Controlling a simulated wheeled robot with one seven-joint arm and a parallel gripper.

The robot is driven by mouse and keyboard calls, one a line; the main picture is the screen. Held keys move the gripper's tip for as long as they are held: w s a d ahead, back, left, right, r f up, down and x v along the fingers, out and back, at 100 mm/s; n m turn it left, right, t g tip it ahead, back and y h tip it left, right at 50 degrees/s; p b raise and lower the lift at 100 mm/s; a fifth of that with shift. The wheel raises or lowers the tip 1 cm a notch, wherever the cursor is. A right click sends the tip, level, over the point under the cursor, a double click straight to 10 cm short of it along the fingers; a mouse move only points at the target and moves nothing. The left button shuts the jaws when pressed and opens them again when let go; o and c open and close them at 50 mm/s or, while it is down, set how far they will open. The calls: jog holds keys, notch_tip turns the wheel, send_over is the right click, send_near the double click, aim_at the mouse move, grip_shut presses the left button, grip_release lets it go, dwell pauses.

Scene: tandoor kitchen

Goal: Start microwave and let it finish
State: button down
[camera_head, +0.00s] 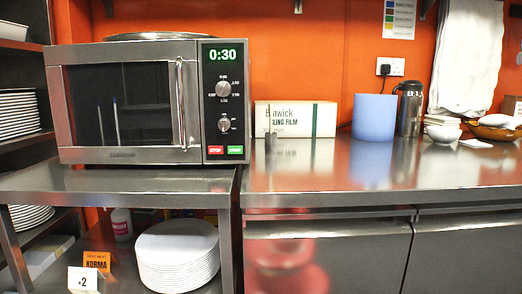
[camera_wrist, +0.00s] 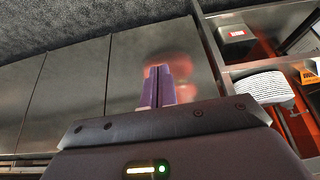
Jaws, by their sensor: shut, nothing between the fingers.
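The microwave (camera_head: 125,100) stands on the steel counter at the left in the head view, with its door shut. Its green display (camera_head: 222,55) reads 0:30. Below the two dials are a red STOP button (camera_head: 215,150) and a green START button (camera_head: 235,150). My gripper (camera_wrist: 158,70) shows in the wrist view, with its two purple fingers together and nothing between them. It faces the steel cabinet fronts, away from the microwave. My gripper is not in the head view.
A cling film box (camera_head: 296,119), a blue cylinder (camera_head: 374,117) and a steel flask (camera_head: 409,108) stand on the counter (camera_head: 330,175) right of the microwave. Stacked plates (camera_head: 178,256) sit on the shelf below. The counter's front middle is clear.

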aim_at(238, 151)
jog(key=w+a+r+m+t+y, duration=0.1)
jog(key=w+a+r+m, duration=0.3)
jog(key=w+r, duration=0.4)
jog(key=w+a+r+m+t+y+p, duration=0.1)
jog(key=w+a+r+m+t+y, duration=0.1)
jog(key=w+a+r+m+y, duration=0.2)
jog(key=w+a+r+m+t+y, duration=0.1)
jog(key=w+a+r+m+y, duration=0.2)
jog(key=w+r, duration=1.1)
jog(key=w+a+m, duration=0.3)
jog(key=a, duration=0.3)
jog(key=shift+w+a+r+t, duration=0.15)
jog(key=shift+w+a+t, duration=0.05)
jog(key=shift+a+t, duration=0.1)
jog(key=shift+w+d+p, duration=0.2)
jog(key=shift+w+p, duration=1.5)
jog(key=shift+w, duration=2.7)
jog(key=shift+w, duration=0.15)
jog(key=shift+w, duration=0.25)
